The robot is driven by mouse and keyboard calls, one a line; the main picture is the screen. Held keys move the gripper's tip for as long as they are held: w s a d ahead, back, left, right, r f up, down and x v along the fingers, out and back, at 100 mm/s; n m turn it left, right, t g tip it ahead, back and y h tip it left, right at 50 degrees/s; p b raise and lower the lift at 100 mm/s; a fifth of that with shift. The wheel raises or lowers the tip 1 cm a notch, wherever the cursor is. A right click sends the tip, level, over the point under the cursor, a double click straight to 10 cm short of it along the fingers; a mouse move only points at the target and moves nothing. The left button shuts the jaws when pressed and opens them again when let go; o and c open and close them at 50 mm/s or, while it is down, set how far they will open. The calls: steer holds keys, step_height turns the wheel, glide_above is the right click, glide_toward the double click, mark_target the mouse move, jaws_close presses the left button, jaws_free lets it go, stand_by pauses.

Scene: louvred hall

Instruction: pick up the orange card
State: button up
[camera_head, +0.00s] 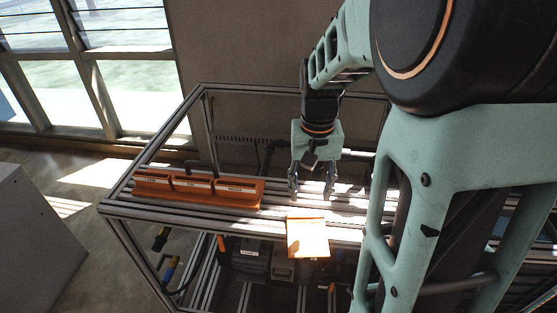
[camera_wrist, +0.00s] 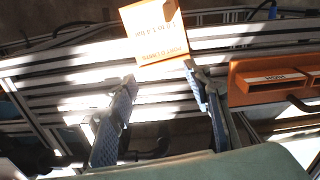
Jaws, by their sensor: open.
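The orange card (camera_head: 308,238) lies on the aluminium-profile frame, at its near edge, with sunlight on it. In the wrist view the card (camera_wrist: 154,32) shows at the top centre, with small dark print on its face and a notch or hole at its upper edge. My gripper (camera_head: 312,194) is open and empty, just behind the card in the head view. In the wrist view my gripper (camera_wrist: 160,80) has its two fingertips spread below the card, with the card beyond the tips and not between the fingers.
An orange tray (camera_head: 225,203) with several labelled compartments sits on the frame to the left; its end shows at the right in the wrist view (camera_wrist: 240,92). The frame's slotted rails (camera_head: 150,212) have open gaps. Dark equipment (camera_head: 245,265) stands below. A grey cabinet (camera_head: 30,240) is at far left.

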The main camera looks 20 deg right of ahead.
mark_target(306, 228)
steer(key=o, duration=1.2)
steer(key=f, duration=0.5)
steer(key=shift+s+a+f, duration=0.1)
steer(key=shift+s+f, duration=0.05)
steer(key=shift+s, duration=0.1)
steer(key=shift+s+a+f, duration=0.1)
steer(key=shift+s+f, duration=0.05)
steer(key=shift+f, duration=1.25)
steer(key=shift+s+a+f, duration=0.1)
steer(key=shift+f, duration=1.25)
steer(key=shift+c, duration=0.2)
steer(key=c, duration=1.2)
